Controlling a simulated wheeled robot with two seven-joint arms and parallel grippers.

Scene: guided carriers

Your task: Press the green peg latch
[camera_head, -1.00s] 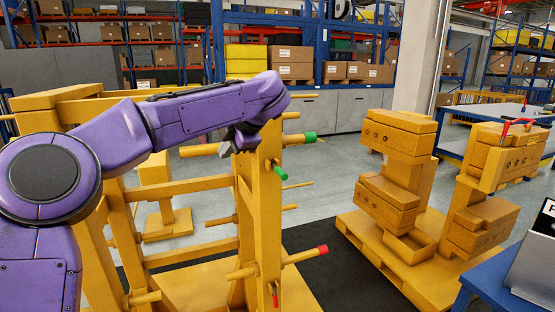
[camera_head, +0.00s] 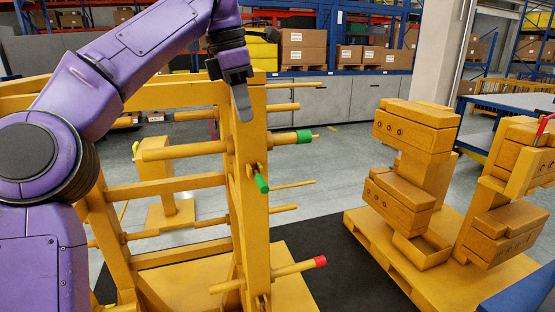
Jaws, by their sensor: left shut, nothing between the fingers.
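A yellow wooden rack (camera_head: 252,215) stands in front of me with several round pegs through its near post. My left gripper (camera_head: 241,115) hangs fingers-down at the top of the post, above and slightly left of the green handle. It is shut and empty, apart from the green handle; whether it touches the post I cannot tell. My right gripper is out of view.
A lower peg has a red tip (camera_head: 320,261). Yellow drawer units (camera_head: 415,130) stand on a pallet (camera_head: 365,232) to the right. A dark mat (camera_head: 325,265) lies between. Blue tables stand at the right, and shelves with boxes (camera_head: 304,48) at the back.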

